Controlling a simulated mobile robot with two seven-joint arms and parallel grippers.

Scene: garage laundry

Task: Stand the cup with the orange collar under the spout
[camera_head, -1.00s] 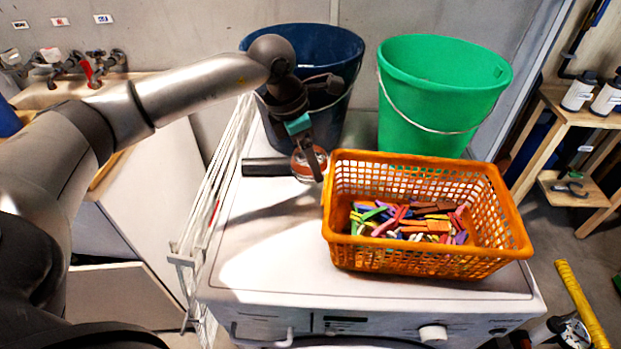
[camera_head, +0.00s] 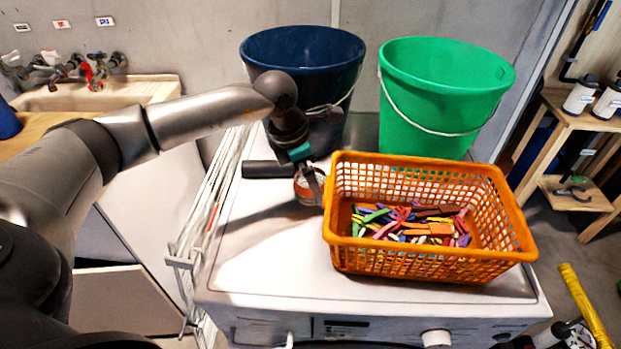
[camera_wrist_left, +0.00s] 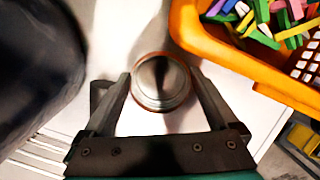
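The cup with the orange collar (camera_head: 304,190) is at the left side of the orange basket, over the white machine top. I cannot tell whether its base touches the top. My left gripper (camera_head: 311,183) points down at it, with a finger on each side. In the left wrist view the cup (camera_wrist_left: 161,83) sits between the fingertips (camera_wrist_left: 160,78), which look closed against it. Several taps (camera_head: 70,68) are on the back wall above the sink (camera_head: 105,93); which one is the spout is unclear. My right gripper is out of view.
The orange basket (camera_head: 430,262) of colored pegs stands close right of the cup. A blue bucket (camera_head: 300,55) and a green bucket (camera_head: 440,90) stand behind. A black bar (camera_head: 266,169) lies on the machine top (camera_head: 260,260). A white rack (camera_head: 205,210) is at its left.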

